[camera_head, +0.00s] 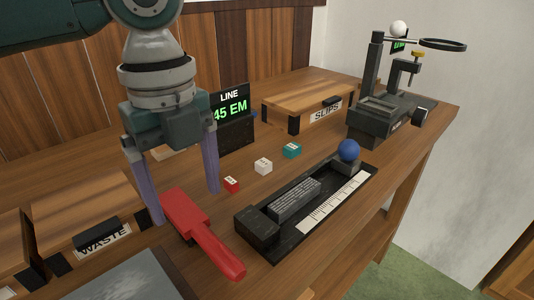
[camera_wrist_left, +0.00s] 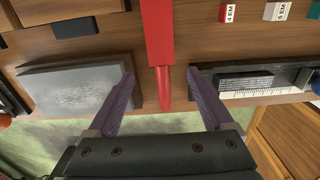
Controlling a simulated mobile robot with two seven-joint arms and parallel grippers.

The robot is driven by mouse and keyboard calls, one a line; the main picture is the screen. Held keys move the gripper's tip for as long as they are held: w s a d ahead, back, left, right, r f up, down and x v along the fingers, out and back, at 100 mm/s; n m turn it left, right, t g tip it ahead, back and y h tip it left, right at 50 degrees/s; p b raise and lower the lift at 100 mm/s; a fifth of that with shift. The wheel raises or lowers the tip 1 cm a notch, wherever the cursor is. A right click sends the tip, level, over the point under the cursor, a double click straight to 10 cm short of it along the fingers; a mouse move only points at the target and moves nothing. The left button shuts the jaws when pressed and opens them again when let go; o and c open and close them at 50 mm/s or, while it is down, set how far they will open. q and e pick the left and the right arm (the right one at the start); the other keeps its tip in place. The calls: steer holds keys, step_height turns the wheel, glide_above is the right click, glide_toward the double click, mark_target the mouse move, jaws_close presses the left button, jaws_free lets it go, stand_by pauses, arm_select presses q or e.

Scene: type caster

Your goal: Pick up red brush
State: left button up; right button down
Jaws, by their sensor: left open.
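The red brush (camera_head: 201,233) lies on the wooden table, its wide block toward the back and its handle toward the front edge. My left gripper (camera_head: 186,208) is open and points down above the brush's block end, with its two purple fingers apart. In the left wrist view the red brush (camera_wrist_left: 160,45) runs down the middle, its handle end between the open fingers (camera_wrist_left: 166,90) in the picture. Nothing is held. Whether the fingertips are level with the brush I cannot tell. My right gripper is not in view.
A black tray (camera_head: 283,252) with a type block and ruler lies right of the brush. Small red (camera_head: 232,184), white (camera_head: 263,166) and teal (camera_head: 292,150) blocks stand behind it. A WASTE box (camera_head: 85,205) and a grey slab (camera_head: 125,280) are at left.

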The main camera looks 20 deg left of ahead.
mark_target(195, 223)
arm_select(q)
step_height(195, 223, down, 6)
steer(key=shift+w+f+b, duration=0.1)
steer(key=shift+f+b, duration=0.1)
steer(key=shift+b, duration=0.25)
jaws_close()
stand_by(0.5)
